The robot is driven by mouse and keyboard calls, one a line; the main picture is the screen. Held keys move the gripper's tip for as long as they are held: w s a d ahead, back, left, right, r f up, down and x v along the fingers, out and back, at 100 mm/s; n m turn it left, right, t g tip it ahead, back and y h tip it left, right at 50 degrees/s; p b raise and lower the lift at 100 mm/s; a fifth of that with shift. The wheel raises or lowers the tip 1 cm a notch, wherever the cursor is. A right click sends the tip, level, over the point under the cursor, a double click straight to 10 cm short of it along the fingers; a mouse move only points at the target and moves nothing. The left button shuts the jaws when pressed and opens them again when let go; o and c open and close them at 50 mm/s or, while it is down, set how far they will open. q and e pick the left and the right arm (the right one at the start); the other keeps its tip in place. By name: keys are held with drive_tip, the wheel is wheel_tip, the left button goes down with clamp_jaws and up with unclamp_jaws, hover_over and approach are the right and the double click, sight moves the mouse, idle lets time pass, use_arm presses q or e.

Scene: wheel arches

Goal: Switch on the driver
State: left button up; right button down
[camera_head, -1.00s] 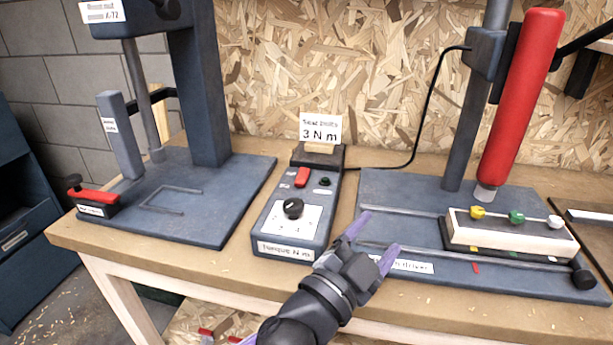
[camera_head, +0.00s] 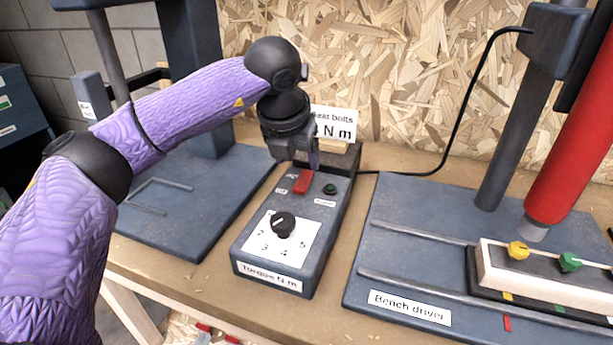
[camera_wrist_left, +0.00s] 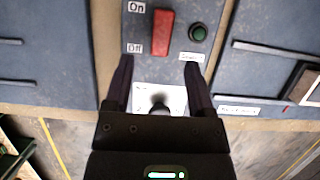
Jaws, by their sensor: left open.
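The control box (camera_head: 296,232) lies on the bench, labelled "Torque N m" at its front. It carries a red rocker switch (camera_head: 302,182), a small green button (camera_head: 330,189) and a black dial (camera_head: 283,224) on a numbered white plate. My left gripper (camera_head: 305,160) points down over the box's far end, close to the red switch. In the left wrist view its open jaws (camera_wrist_left: 160,66) are empty, with the red switch (camera_wrist_left: 163,31) beyond the fingertips, between "On" and "Off" labels. Which way the rocker is tipped is unclear. The right gripper is out of view.
The bench driver base (camera_head: 410,235) with rails, a carriage with coloured knobs (camera_head: 535,270) and a red driver (camera_head: 575,160) stand at right. A press stand (camera_head: 205,195) is at left. A "3 N m" card (camera_head: 336,124) and black cable (camera_head: 455,125) are behind the box.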

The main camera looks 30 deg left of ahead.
sight(303, 179)
use_arm(q)
drive_tip(key=b+x, duration=0.1)
drive_tip(key=x, duration=0.4)
drive_tip(key=shift+w+f+b, duration=0.15)
drive_tip(key=shift+f+b, duration=0.15)
drive_tip(key=shift+f, duration=0.1)
drive_tip(key=shift+c, duration=0.2)
drive_tip(key=c, duration=0.7)
clamp_jaws()
drive_tip(key=shift+r, duration=0.1)
